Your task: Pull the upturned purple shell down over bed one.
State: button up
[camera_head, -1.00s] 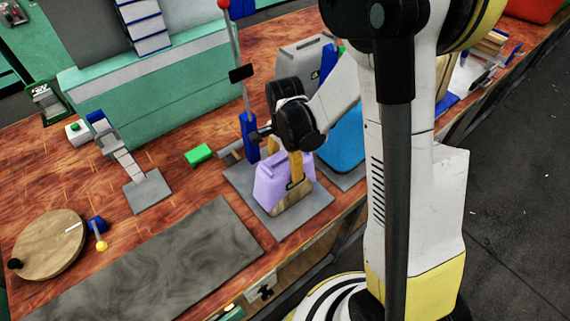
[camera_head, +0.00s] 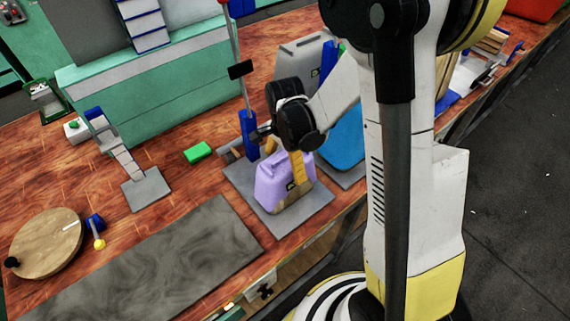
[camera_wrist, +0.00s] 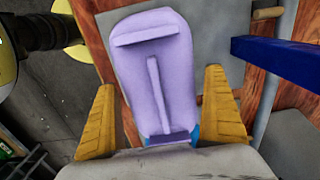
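My gripper (camera_head: 297,169) is at the shell's upper part. In the wrist view my gripper's yellow fingers (camera_wrist: 158,78) stand wide apart, one on each side of the shell, with a gap on the left. Contact on the right is unclear.
A blue post (camera_head: 250,135) with a tall rod stands just behind the shell. A blue shell (camera_head: 347,142) stands on another plate to the right. A green block (camera_head: 198,153) lies to the left. A grey mat (camera_head: 145,270) lies on the wooden bench in front.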

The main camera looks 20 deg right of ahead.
jog(key=shift+r, duration=0.1)
notch_tip(320, 180, up, 12)
jog(key=shift+f, duration=0.1)
dwell(0.4)
